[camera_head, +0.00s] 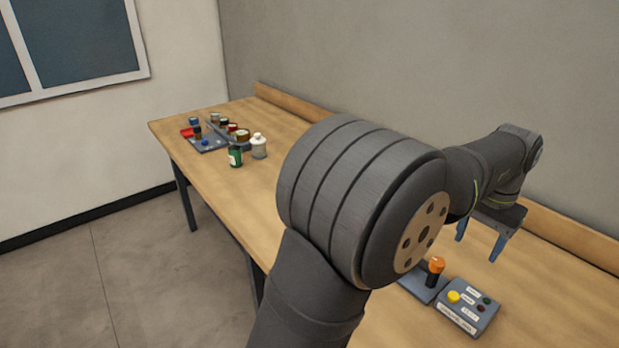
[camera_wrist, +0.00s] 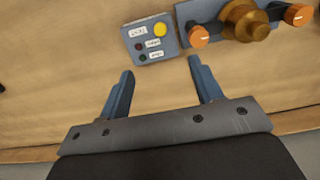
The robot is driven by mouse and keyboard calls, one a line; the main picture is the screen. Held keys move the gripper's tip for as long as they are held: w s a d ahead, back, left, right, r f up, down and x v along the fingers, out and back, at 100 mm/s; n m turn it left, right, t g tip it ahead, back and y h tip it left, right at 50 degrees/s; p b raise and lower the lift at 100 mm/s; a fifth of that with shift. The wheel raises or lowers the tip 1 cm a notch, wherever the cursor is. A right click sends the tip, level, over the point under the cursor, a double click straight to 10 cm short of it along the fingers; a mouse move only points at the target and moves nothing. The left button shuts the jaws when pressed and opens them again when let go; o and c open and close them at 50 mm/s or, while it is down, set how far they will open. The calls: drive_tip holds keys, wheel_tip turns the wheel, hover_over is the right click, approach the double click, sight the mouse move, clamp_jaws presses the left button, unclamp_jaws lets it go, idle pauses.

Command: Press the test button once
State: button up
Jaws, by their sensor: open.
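A small grey-blue control box (camera_head: 468,318) lies on the wooden table, at the lower right of the head view. It carries a yellow round button (camera_head: 454,297), two small dark indicators and white labels too small to read. In the wrist view the box (camera_wrist: 133,34) is at the top, with the yellow button (camera_wrist: 160,29) at its upper right. My gripper (camera_head: 479,240) is open and empty, above the table and apart from the box. In the wrist view its fingertips (camera_wrist: 160,68) are below the button in the picture, one to either side of it.
Beside the box is a grey-blue panel (camera_head: 417,284) with an orange-topped knob (camera_head: 436,266). The wrist view shows a brass knob (camera_wrist: 245,20) between two orange knobs. Bottles (camera_head: 236,156) and a tray (camera_head: 208,143) stand at the far left. A wall runs behind the table.

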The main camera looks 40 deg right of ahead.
sight(454, 296)
drive_tip(key=shift+f, duration=0.5)
drive_tip(key=c, duration=0.3)
clamp_jaws()
wheel_tip(454, 296, down, 14)
drive_tip(key=shift+r, duration=0.1)
drive_tip(key=shift+a+f, duration=0.15)
drive_tip(key=shift+f, duration=1)
wheel_tip(454, 296, up, 15)
drive_tip(key=shift+d, duration=0.2)
